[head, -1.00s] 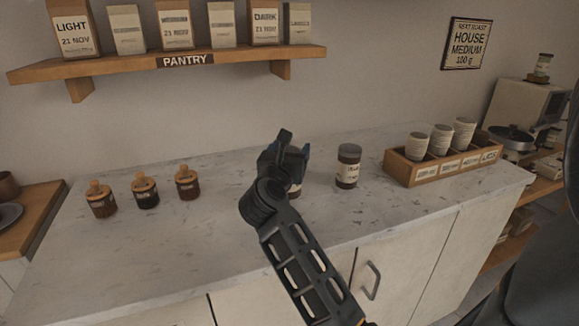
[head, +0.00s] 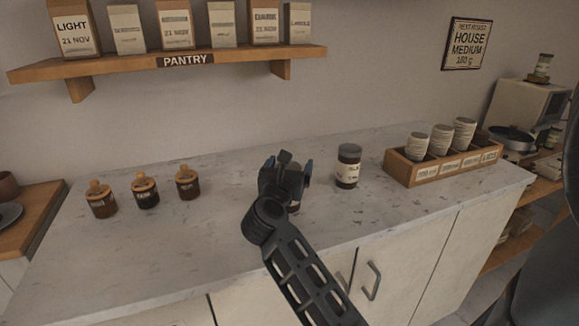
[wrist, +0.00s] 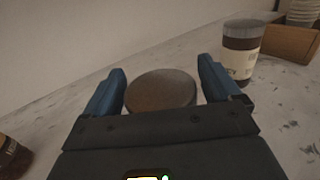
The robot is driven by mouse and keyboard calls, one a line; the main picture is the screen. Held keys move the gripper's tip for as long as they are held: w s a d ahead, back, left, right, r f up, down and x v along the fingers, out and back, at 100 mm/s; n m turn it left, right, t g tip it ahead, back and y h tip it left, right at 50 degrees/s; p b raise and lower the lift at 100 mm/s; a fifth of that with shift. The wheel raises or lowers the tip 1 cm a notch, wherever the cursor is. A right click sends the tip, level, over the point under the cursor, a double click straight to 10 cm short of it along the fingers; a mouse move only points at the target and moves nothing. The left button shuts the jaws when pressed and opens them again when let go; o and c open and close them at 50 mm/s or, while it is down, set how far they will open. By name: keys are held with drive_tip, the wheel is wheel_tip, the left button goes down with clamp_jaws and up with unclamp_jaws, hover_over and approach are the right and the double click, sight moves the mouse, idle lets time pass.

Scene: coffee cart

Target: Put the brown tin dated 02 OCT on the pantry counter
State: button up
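Two tins with dark lids stand on the marble pantry counter (head: 225,235). One brown tin (head: 348,167) with a pale label stands to the right of my gripper; it also shows at the right in the wrist view (wrist: 240,50). The other tin (head: 294,208) is mostly hidden behind my gripper (head: 287,165). In the wrist view its round lid (wrist: 162,90) lies between my two blue fingertips (wrist: 162,85), with a small gap on each side. My gripper is open. I cannot read a date on either tin.
Several cups stand in a wooden labelled box (head: 440,173) at the right. Three small corked jars (head: 145,191) stand at the left. Above is the PANTRY shelf (head: 120,66) with several bags. The counter between jars and gripper is clear.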

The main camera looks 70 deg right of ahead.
drive_tip(key=shift+o, duration=0.3)
drive_tip(key=shift+r, duration=0.2)
drive_tip(key=s+a+b, duration=0.1)
drive_tip(key=a, duration=1.1)
drive_tip(key=shift+s+b, duration=0.2)
drive_tip(key=shift+b, duration=0.2)
drive_tip(key=s+a+n+t+y, duration=0.4)
drive_tip(key=a+n+t, duration=0.45)
drive_tip(key=n, duration=0.75)
drive_tip(key=s+a+n+t+y, duration=0.2)
drive_tip(key=s+a+n+t, duration=0.3)
drive_tip(key=a+n+t, duration=0.7)
drive_tip(key=s+a+f+n+g+y, duration=0.3)
drive_tip(key=s+a+n+g+y, duration=0.1)
drive_tip(key=n, duration=0.8)
drive_tip(key=s+a+f+n+g+y, duration=0.3)
drive_tip(key=s+n+y, duration=0.4)
drive_tip(key=n, duration=0.5)
drive_tip(key=shift+s+a+f+n+g+y, duration=0.3)
drive_tip(key=shift+a+g+y, duration=0.1)
drive_tip(key=shift+a+g, duration=0.05)
